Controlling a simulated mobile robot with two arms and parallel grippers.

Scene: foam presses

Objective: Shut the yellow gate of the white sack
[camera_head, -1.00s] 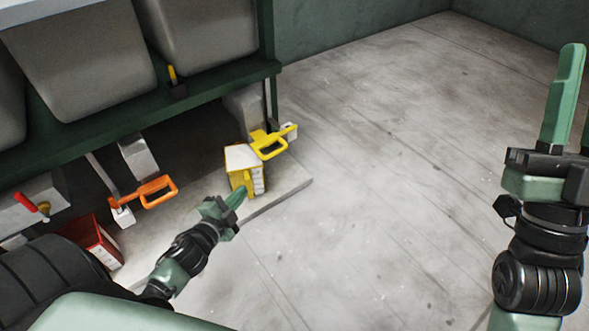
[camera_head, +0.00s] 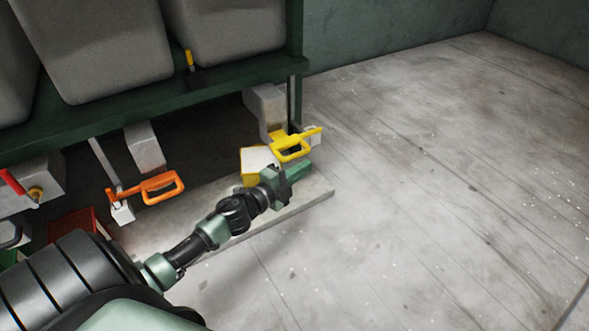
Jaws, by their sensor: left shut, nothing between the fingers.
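The yellow gate (camera_head: 290,146) is a looped handle at the end of a grey chute under the dark green frame. A box with a white top and yellow sides (camera_head: 257,160) stands on the low slab just left of and below the yellow gate. I cannot tell for sure which thing is the white sack. My left gripper (camera_head: 300,172) is shut and empty, just below the yellow gate and right of the box. It hides the box's lower part. Whether it touches either cannot be told. My right gripper is out of view.
An orange gate handle (camera_head: 147,187) hangs to the left, with a red box (camera_head: 78,226) below it. A red lever (camera_head: 16,183) is at the far left. Grey hoppers (camera_head: 100,45) sit above the green frame (camera_head: 140,118). The floor (camera_head: 430,180) to the right is clear.

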